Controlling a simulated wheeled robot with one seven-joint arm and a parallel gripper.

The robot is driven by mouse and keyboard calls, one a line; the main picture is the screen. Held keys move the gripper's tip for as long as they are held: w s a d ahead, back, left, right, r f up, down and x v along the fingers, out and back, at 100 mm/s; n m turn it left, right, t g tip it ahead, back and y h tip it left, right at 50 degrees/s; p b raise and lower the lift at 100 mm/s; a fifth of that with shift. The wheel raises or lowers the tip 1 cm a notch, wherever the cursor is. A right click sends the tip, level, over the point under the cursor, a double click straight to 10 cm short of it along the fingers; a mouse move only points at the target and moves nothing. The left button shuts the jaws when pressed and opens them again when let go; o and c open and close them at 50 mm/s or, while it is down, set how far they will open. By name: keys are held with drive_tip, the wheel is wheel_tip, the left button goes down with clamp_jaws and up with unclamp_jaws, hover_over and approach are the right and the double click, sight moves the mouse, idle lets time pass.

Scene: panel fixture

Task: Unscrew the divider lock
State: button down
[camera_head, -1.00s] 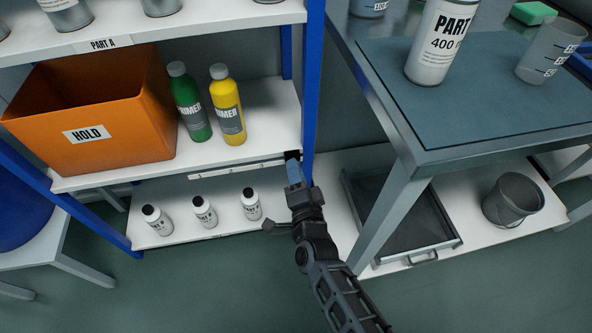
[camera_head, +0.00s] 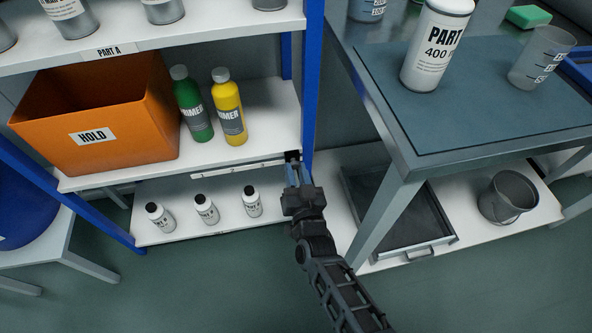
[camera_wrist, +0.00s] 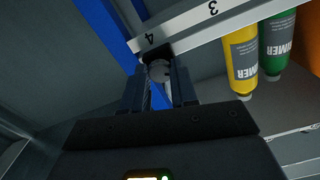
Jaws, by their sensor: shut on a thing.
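The divider lock shows in the wrist view as a round grey knob (camera_wrist: 159,71) below a dark block at the "4" end of a numbered white rail (camera_wrist: 190,25). My gripper (camera_wrist: 160,80) has one finger on each side of the knob and is shut on it. In the head view my gripper (camera_head: 294,168) reaches the right end of the rail (camera_head: 238,169), by the blue shelf post. The knob is hidden there; only the dark block (camera_head: 292,156) shows above the fingers.
The blue post (camera_head: 312,90) stands close right of my gripper. A green bottle (camera_head: 193,108), a yellow bottle (camera_head: 229,108) and an orange HOLD bin (camera_head: 130,125) stand on the shelf. Several small white bottles stand below. A bench leg (camera_head: 385,215) is at right.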

drive_tip(key=n+p, duration=0.1)
drive_tip(key=n, duration=0.3)
drive_tip(key=shift+f+n, duration=0.1)
drive_tip(key=shift+n, duration=0.2)
drive_tip(key=shift+d+n, duration=0.1)
drive_tip(key=shift+n, duration=1.7)
drive_tip(key=c, duration=0.9)
unclamp_jaws()
drive_tip(key=p+v, duration=0.3)
drive_tip(key=v, duration=0.4)
drive_tip(key=shift+s+d, duration=0.1)
drive_tip(key=shift+s, duration=0.3)
